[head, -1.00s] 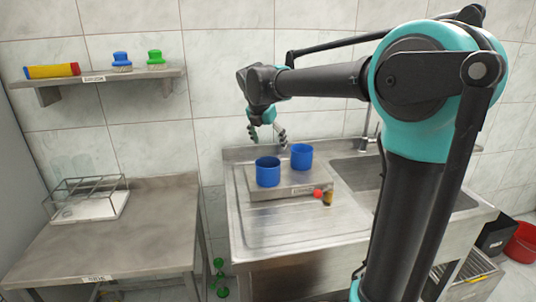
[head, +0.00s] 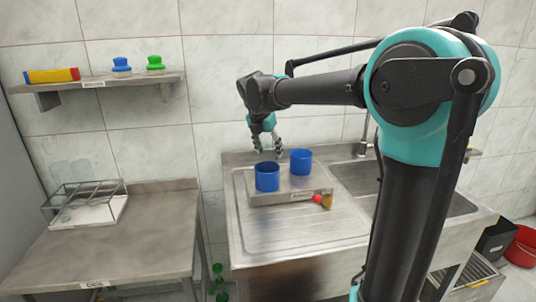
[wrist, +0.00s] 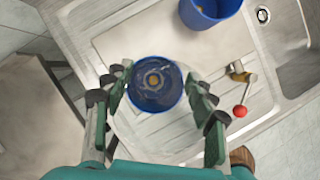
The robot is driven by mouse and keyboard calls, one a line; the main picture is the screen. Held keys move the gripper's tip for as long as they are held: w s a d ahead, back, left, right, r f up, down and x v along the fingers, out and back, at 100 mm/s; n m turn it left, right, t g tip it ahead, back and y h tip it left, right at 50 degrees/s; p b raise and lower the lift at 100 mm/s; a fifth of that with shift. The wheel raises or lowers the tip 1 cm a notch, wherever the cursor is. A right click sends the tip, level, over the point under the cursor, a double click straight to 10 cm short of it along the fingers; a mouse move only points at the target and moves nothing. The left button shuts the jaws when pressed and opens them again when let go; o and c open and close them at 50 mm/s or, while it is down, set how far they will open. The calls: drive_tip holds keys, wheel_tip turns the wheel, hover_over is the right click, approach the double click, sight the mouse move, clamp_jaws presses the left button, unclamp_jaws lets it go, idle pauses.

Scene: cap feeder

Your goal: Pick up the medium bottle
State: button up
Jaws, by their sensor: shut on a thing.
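My gripper (head: 269,151) hangs fingers down above the blue cups on the sink's raised plate. In the wrist view its fingers (wrist: 159,95) stand on both sides of a round, clear, glassy shape (wrist: 148,97), seen end-on against a blue cup. It looks like a clear bottle shut between the fingers; its outline is faint and its size cannot be told. In the head view it hardly shows. Two faint clear bottles (head: 70,172) stand in the wire rack on the left table.
The left blue cup (head: 266,178) and right blue cup (head: 301,161) stand on the plate (head: 310,183). A red-knobbed lever (head: 318,199) juts from its front. The left table (head: 125,235) is mostly clear. The sink basin (head: 350,178) lies right.

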wheel_tip(320, 180, up, 34)
idle(1.2)
idle(0.5)
